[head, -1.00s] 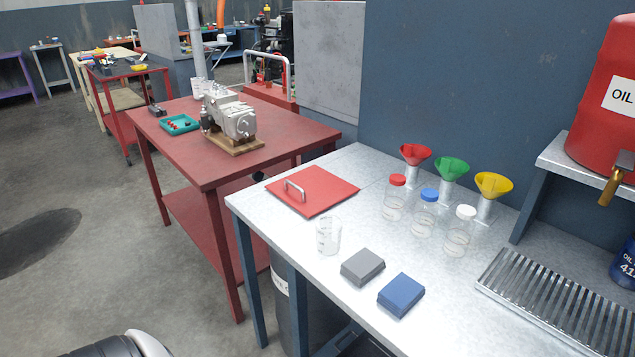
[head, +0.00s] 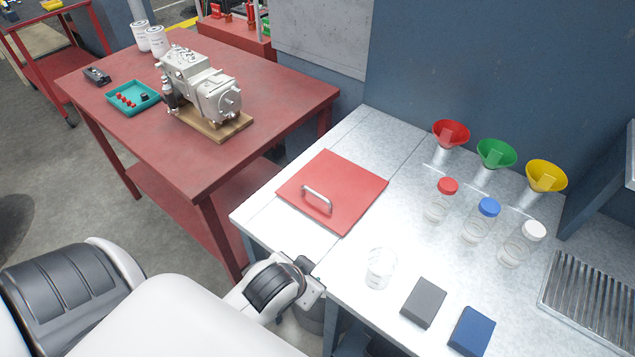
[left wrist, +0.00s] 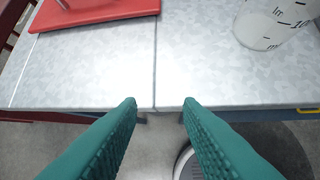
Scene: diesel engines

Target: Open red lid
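The red lid (head: 345,186) is a flat square plate with a metal handle (head: 317,197), lying flat on the grey metal workbench (head: 405,255). In the left wrist view the lid's near edge (left wrist: 95,12) shows at the top left, with the foot of the handle cut off by the frame. My left gripper (left wrist: 160,103) has two green fingers standing apart, with nothing between them. It is at the bench's front edge, short of the lid. In the head view my left arm comes in at the lower left, and its fingers are hard to make out. My right gripper is not in view.
A clear beaker (head: 381,268) stands right of my left gripper. A grey box (head: 424,302) and a blue box (head: 471,331) lie nearby. Capped jars and funnels (head: 496,153) stand behind. A red table (head: 275,85) bears a pump (head: 205,85). The bench left of the lid is clear.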

